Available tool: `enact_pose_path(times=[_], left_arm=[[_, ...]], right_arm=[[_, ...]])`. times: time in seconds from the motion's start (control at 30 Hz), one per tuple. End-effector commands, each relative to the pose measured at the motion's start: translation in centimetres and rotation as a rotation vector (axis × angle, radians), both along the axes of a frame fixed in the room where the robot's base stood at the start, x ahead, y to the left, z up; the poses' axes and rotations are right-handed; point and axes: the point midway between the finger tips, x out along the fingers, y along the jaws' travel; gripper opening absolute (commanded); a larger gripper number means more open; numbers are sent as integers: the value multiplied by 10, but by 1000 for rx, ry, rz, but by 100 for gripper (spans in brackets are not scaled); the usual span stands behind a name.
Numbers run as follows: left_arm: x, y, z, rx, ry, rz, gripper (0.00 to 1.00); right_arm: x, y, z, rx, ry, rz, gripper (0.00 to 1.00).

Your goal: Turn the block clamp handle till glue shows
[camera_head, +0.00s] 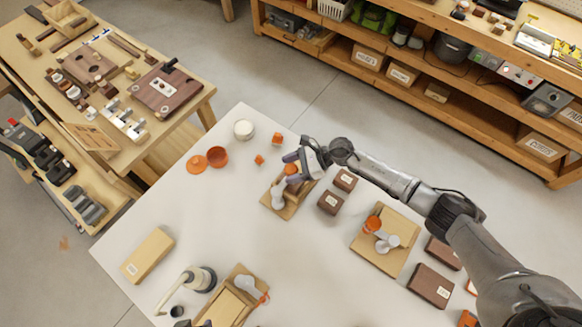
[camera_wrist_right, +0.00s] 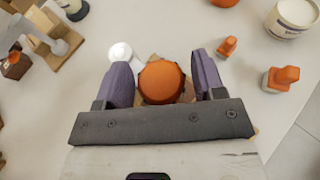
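The block clamp stands on a wooden base (camera_head: 281,207) near the middle of the white table. Its grey-white body (camera_head: 279,192) shows below my right gripper (camera_head: 292,163). The orange clamp handle (camera_head: 291,169) is at the gripper's fingers. In the right wrist view the round orange handle (camera_wrist_right: 162,82) lies between the two purple fingers of the right gripper (camera_wrist_right: 163,80). The fingers are open, with a small gap at the handle's right side. The gripper hides part of the clamp, and I cannot make out any glue. My left gripper is not in view.
Another clamp board (camera_head: 397,252) stands farther right, and one (camera_head: 226,300) near the front. An orange bowl (camera_head: 217,157), white tub (camera_head: 244,130) and small orange pieces lie behind. The table's left-middle is mostly clear.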

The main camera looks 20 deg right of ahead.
Motion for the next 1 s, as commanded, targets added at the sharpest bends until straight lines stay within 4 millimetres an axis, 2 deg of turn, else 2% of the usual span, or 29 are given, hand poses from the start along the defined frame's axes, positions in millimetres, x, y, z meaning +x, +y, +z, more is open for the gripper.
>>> enact_pose_path(times=[0.03, 0.43, 0.77, 1.0], left_arm=[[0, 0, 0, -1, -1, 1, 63], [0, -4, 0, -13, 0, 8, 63], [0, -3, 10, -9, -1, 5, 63], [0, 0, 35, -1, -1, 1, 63]], right_arm=[[0, 0, 0, 0, 0, 0, 58], [0, 0, 0, 0, 0, 0, 21], [-1, 0, 3, 1, 1, -72, 21], [-2, 0, 6, 0, 2, -259, 21]])
